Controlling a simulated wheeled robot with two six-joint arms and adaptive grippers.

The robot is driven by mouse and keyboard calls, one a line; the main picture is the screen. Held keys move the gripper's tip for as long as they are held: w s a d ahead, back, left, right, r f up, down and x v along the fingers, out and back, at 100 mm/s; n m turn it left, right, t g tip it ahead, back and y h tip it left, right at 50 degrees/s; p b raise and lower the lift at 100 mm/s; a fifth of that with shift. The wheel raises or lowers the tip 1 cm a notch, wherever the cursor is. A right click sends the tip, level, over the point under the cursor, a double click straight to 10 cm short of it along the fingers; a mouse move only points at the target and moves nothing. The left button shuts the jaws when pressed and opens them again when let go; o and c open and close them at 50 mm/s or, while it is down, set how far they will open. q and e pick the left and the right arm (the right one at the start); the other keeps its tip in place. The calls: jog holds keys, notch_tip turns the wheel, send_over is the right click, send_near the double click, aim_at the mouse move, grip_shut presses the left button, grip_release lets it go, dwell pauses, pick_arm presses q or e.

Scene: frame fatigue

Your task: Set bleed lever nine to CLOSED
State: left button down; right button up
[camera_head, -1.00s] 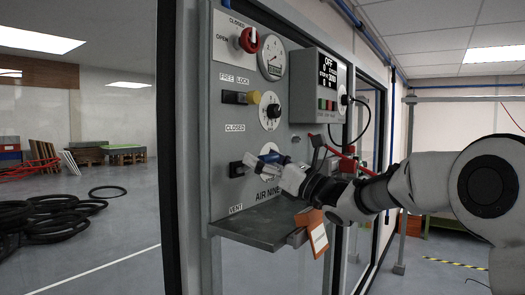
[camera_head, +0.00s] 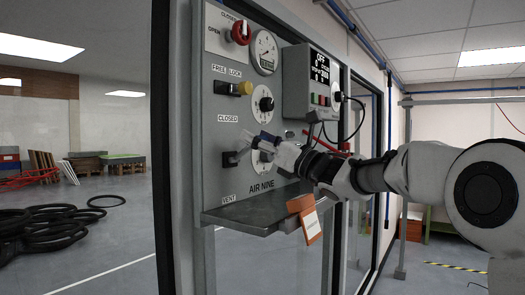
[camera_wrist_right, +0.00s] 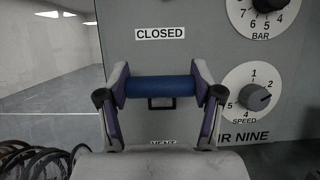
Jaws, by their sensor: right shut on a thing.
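The bleed lever has a blue bar handle (camera_wrist_right: 160,86) and a dark mount (camera_wrist_right: 161,103) on the grey AIR NINE panel. The handle lies level in the right wrist view, between the CLOSED label (camera_wrist_right: 160,34) above and the partly cut-off VENT label (camera_wrist_right: 163,143) below. My right gripper (camera_wrist_right: 160,88) is shut on the handle, one finger at each end. In the head view my right gripper (camera_head: 256,148) is at the panel's lower part, hiding most of the lever. The CLOSED label (camera_head: 228,118) and VENT label (camera_head: 229,198) show there. My left gripper is out of view.
A grey shelf (camera_head: 250,216) with an orange tag (camera_head: 301,203) juts out below the lever. Above are a yellow-tipped FREE/LOCK lever (camera_head: 244,88), a red knob (camera_head: 241,32) and a control box (camera_head: 310,85). A speed dial (camera_wrist_right: 255,97) sits beside the lever.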

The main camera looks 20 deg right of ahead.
jog(key=o, duration=1.7)
jog(key=shift+r, duration=0.2)
jog(key=shift+w+a+f, duration=0.2)
jog(key=shift+w+a, duration=0.1)
jog(key=shift+w, duration=0.1)
jog(key=shift+s+d, duration=0.35)
jog(key=shift+s, duration=0.05)
jog(key=v, duration=1.1)
jog(key=shift+s+d+f, duration=0.1)
jog(key=shift+s, duration=0.05)
jog(key=shift+w+a, duration=0.2)
jog(key=shift+a, duration=0.05)
jog(key=shift+s+d, duration=0.1)
jog(key=shift+d, duration=0.05)
